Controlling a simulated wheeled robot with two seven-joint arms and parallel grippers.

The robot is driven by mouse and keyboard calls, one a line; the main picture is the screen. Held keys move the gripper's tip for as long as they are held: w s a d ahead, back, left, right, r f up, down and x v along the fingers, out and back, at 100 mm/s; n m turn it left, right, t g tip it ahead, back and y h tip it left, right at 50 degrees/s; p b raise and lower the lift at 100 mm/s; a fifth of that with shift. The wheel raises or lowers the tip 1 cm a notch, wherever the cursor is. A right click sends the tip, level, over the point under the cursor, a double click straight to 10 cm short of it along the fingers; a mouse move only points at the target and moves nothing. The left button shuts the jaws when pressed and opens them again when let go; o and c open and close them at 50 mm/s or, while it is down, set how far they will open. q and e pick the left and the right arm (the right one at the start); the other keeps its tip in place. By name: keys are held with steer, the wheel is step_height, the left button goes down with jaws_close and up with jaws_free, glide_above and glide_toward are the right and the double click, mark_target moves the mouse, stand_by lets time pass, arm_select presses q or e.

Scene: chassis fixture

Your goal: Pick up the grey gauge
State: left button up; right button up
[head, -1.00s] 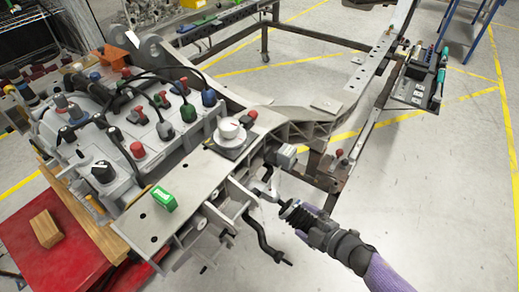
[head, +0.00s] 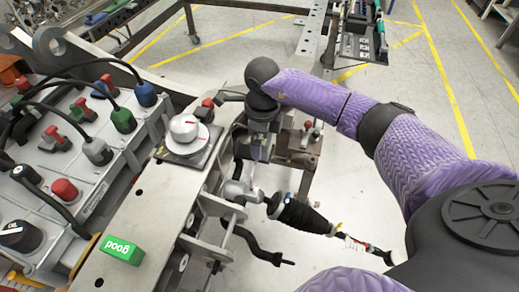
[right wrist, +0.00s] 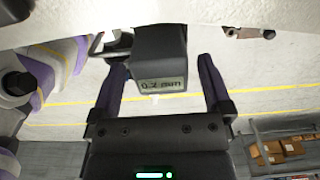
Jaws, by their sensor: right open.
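The grey gauge (right wrist: 161,68) is a dark grey box with a "0.2 mm" display in the right wrist view. It sits at the edge of the pale chassis rail. My right gripper (right wrist: 160,80) is open, with one purple finger on each side of the gauge and a visible gap at both sides. In the head view, my right gripper (head: 262,143) points down beside the rail and largely covers the gauge, so I cannot make out the gauge there. My left gripper is not in view.
A black-booted joint (head: 300,214) and a bent black rod (head: 258,248) stick out beside the rail. A cabled control box (head: 75,150) is at left.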

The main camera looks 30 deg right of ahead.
steer(key=shift+f, duration=0.25)
steer(key=shift+c, duration=0.7)
jaws_close()
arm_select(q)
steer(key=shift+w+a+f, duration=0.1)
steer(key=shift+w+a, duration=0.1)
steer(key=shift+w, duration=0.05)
arm_select(e)
steer(key=shift+w+r, duration=0.1)
step_height(320, 180, up, 9)
steer(key=p, duration=0.3)
steer(key=shift+r, duration=0.5)
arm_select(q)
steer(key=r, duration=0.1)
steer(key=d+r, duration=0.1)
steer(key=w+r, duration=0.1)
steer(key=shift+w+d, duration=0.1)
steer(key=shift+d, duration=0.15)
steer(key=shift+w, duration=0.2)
